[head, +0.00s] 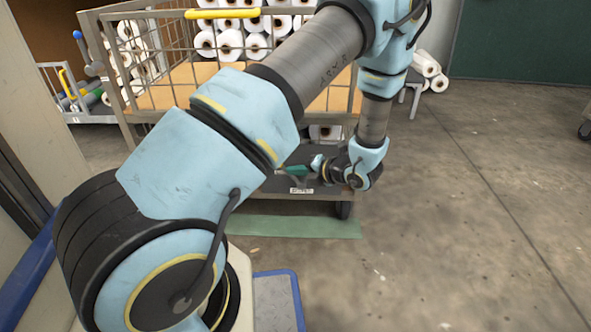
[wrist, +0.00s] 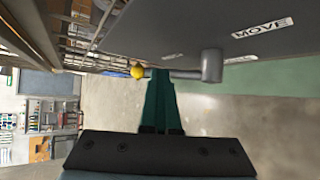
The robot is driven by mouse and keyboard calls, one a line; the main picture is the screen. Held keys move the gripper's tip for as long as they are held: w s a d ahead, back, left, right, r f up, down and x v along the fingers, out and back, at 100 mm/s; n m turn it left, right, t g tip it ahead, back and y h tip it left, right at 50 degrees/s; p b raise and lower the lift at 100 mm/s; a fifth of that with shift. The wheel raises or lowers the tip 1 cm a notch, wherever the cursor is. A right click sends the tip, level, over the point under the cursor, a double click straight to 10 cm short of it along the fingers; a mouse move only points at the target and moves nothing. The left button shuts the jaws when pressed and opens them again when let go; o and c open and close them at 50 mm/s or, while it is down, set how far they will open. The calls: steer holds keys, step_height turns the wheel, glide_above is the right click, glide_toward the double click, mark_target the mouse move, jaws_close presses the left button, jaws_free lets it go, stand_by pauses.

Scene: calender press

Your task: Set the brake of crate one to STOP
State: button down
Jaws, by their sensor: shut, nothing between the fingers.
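A wheeled wire-sided crate (head: 138,112) with a yellow handle stands in front of me; no crate number is readable. In the wrist view its dark grey base panel (wrist: 150,35) carries a white MOVE label (wrist: 262,28). Below that label is a grey brake lever (wrist: 188,74) on a round pivot (wrist: 212,65), its arm running left to a yellow knob (wrist: 138,71). My gripper (wrist: 163,74) is shut, with its green fingertips at the lever arm between knob and pivot. I cannot tell whether they touch. In the head view my gripper (head: 293,171) is low by the base.
Another trolley (head: 75,95) stands at far left.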

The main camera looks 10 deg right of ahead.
steer(key=r+p+v, duration=0.1)
steer(key=p+v, duration=0.7)
steer(key=v, duration=0.6)
steer(key=s+a+r+m+g+h, duration=0.25)
steer(key=a+r+m, duration=0.45)
steer(key=m, duration=0.4)
steer(key=s+a+r+m+g+h, duration=0.1)
steer(key=a+r+m+g+h, duration=0.3)
steer(key=a+m, duration=0.5)
steer(key=s+a+r+m+g+h, duration=0.2)
steer(key=a+r+m, duration=0.5)
steer(key=m, duration=0.5)
step_height(320, 180, up, 38)
steer(key=p, duration=3.7)
steer(key=shift+w+a+f+n+p, duration=0.2)
steer(key=shift+n+p, duration=0.1)
steer(key=shift+n, duration=0.1)
steer(key=shift+t, duration=0.25)
